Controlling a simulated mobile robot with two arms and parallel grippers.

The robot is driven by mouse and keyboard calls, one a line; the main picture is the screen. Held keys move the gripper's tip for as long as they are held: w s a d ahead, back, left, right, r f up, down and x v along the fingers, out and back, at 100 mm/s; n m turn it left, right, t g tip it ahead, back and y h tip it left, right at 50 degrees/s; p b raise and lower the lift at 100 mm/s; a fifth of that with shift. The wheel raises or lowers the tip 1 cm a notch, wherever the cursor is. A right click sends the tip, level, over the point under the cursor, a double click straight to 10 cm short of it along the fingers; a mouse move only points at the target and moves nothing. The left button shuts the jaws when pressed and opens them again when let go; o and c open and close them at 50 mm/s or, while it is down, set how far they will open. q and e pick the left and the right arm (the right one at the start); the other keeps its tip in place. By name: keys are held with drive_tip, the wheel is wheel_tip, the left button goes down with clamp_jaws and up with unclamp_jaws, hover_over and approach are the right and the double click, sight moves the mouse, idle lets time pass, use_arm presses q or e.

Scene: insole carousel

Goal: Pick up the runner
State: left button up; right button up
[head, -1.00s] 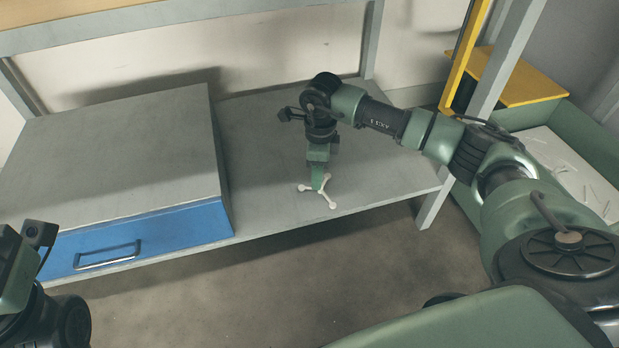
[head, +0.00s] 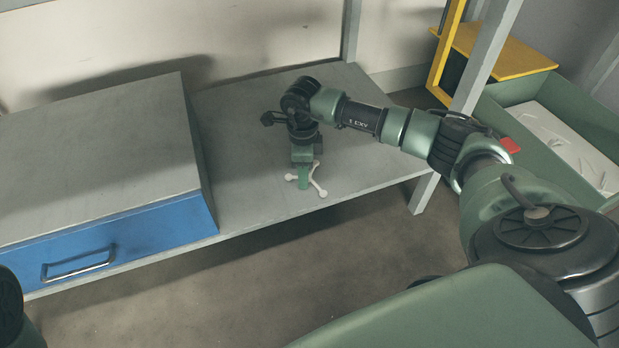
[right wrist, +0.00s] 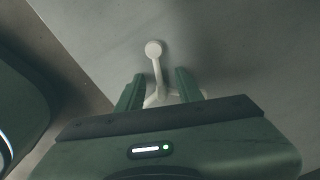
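The runner (head: 320,188) is a pale piece with three thin arms ending in round knobs. It lies on the grey shelf (head: 255,190), near the front edge. My right gripper (head: 303,184) points down over its middle and hides part of it. In the right wrist view, the two green fingers of the right gripper (right wrist: 158,88) stand apart on either side of the runner (right wrist: 156,62). One arm of it reaches out between them, with a gap to each finger. Its hub is partly hidden by the gripper body. My left gripper is out of view.
A grey-topped cabinet with a blue drawer (head: 130,240) stands on the shelf to the left. A shelf post (head: 480,60) rises at the right. Behind my right arm is a green bin (head: 490,100) with pale pieces, beside a yellow frame (head: 510,50).

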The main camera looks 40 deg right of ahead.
clamp_jaws()
